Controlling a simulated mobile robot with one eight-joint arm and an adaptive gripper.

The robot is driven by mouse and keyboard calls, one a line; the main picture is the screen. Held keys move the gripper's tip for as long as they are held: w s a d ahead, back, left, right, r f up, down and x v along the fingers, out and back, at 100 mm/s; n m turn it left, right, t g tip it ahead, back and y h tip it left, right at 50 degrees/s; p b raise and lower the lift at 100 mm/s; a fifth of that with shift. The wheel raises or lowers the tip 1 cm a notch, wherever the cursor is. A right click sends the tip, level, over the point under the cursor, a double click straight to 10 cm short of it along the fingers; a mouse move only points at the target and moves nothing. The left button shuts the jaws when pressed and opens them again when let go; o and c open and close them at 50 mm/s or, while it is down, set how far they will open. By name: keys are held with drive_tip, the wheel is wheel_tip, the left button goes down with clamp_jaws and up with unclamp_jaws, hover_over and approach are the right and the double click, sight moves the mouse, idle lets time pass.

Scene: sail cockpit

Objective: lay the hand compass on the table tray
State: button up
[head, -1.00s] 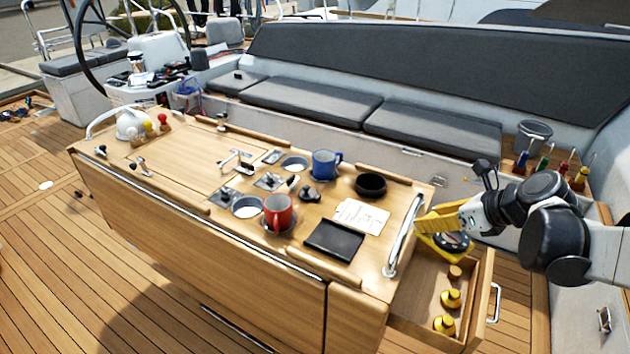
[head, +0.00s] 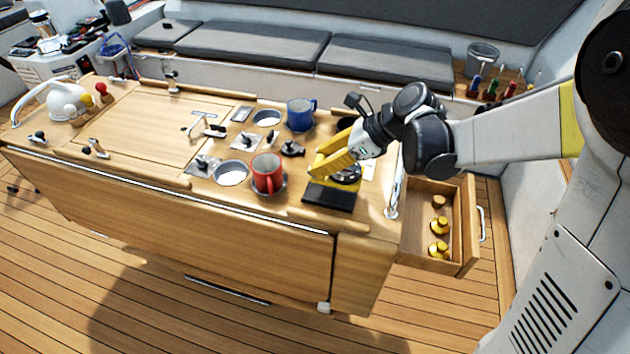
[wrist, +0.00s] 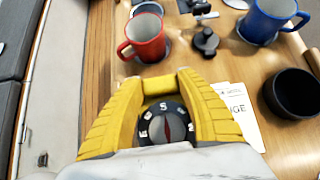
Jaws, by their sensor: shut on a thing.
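My gripper (head: 322,166) has yellow fingers and is shut on the hand compass (head: 347,176). The compass has a dark dial with white letters and a red mark, seen face-on between the fingers in the wrist view (wrist: 167,124). My gripper holds it over the front right of the table, at the black rectangular table tray (head: 328,197). The tray's front part shows; the gripper and compass hide its back part. I cannot tell the height of the compass above it. In the wrist view the tray is hidden.
A red mug (head: 267,174) stands just left of the tray, with a blue mug (head: 300,114) farther back. A black round bowl (wrist: 293,93) and a printed paper (wrist: 236,112) lie close by. A metal rail (head: 395,185) edges the table's right end, beside an open drawer (head: 465,235) with yellow-topped items.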

sight(315, 188)
drive_tip(key=shift+s+a+f, duration=0.15)
drive_tip(key=shift+a+f, duration=0.3)
drive_tip(key=shift+a, duration=0.2)
drive_tip(key=shift+f+b, duration=0.95)
drive_tip(key=shift+f, duration=0.95)
drive_tip(key=shift+f, duration=0.25)
drive_tip(key=o, duration=1.4)
drive_tip(key=shift+r, duration=0.1)
drive_tip(key=shift+c, duration=0.2)
